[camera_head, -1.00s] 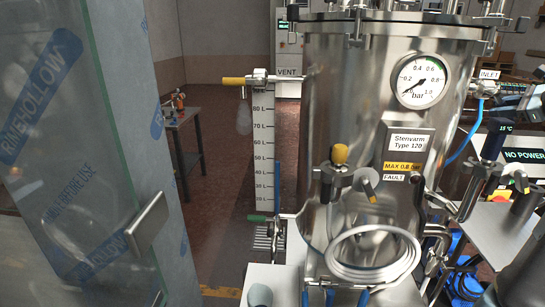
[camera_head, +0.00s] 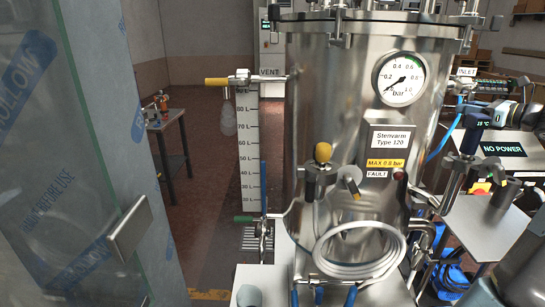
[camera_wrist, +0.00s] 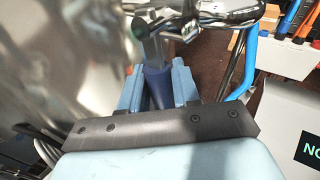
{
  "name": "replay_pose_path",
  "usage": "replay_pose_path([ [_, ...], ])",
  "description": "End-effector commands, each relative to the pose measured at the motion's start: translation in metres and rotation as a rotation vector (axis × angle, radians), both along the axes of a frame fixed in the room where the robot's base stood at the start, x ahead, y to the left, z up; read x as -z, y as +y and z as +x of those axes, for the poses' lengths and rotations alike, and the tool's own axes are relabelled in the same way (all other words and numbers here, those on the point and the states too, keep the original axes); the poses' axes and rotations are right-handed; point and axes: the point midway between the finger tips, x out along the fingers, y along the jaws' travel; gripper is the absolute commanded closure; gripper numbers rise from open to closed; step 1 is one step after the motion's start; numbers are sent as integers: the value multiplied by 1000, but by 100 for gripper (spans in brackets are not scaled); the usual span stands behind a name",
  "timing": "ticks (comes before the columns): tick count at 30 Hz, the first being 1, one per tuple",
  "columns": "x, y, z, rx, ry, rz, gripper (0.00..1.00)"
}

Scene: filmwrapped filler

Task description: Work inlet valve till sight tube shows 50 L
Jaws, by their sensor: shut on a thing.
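The sight tube stands left of the steel tank (camera_head: 340,120), in front of a white litre scale (camera_head: 250,135). Its blue column (camera_head: 263,185) tops out close to the 50 L mark, seemingly just under it; the exact level is too small to read. The INLET label (camera_head: 466,71) is on the tank's upper right. My gripper (camera_head: 478,106) is just below it, partly hidden among pipes and fittings. In the wrist view, its light blue jaws are shut on the dark blue inlet valve handle (camera_wrist: 157,88).
A yellow-handled VENT valve (camera_head: 215,81) and a green-handled valve (camera_head: 243,218) sit on the left. The pressure gauge (camera_head: 399,79) points near its low end. A film-wrapped glass panel (camera_head: 75,150) fills the left side. A NO POWER screen (camera_head: 503,149) is at the right.

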Motion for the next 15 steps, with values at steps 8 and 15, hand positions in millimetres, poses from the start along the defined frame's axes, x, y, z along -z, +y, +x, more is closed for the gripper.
replay_pose_path([
  [8, 4, 6, -1, 3, 6, 125, 100],
  [15, 4, 7, -1, 3, 6, 161, 100],
])
